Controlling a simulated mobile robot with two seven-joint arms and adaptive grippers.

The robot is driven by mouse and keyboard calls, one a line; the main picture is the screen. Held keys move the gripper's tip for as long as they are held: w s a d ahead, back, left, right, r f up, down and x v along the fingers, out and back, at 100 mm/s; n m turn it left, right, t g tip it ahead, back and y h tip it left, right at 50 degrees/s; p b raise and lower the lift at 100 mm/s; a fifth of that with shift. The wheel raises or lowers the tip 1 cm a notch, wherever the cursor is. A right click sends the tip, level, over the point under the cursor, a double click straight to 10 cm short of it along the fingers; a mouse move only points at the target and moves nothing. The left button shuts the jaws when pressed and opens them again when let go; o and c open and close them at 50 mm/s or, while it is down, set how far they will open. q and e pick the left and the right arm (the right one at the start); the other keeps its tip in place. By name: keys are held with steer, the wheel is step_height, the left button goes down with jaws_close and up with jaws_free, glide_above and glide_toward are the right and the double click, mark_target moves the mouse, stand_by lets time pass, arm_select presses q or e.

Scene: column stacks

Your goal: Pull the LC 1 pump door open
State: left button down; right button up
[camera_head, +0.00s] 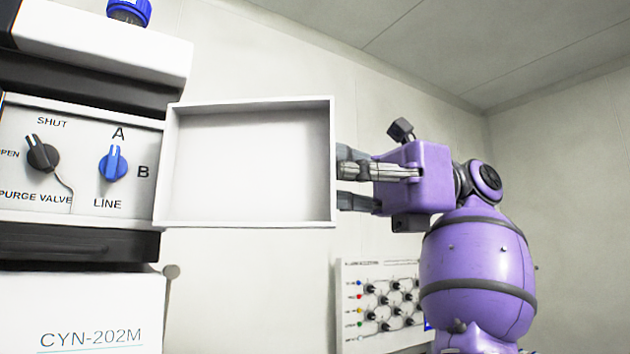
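The LC 1 pump door (250,165), a shallow white panel with a raised rim, stands swung out to the right of the pump front. Its inner side faces me, and its left edge meets the panel with the purge valve knob (42,156) and the blue line knob (113,163). My purple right gripper (342,186) is at the door's right edge. Its two grey fingers are apart, one above the other, with a gap between them. The tips meet the door's edge in the picture; I cannot tell whether they touch it. My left gripper is not in view.
A white unit marked CYN-202M (80,315) is below the pump. A blue-capped bottle (128,11) stands on top at the upper left. A panel with several black knobs (388,300) is at the lower right. The space above the door is clear.

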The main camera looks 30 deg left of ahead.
steer(key=shift+s+d+f, duration=0.15)
steer(key=shift+s+f, duration=0.2)
steer(key=shift+s, duration=0.05)
stand_by(0.4)
steer(key=shift+w+r, duration=0.1)
steer(key=shift+w, duration=0.25)
steer(key=shift+s, duration=0.15)
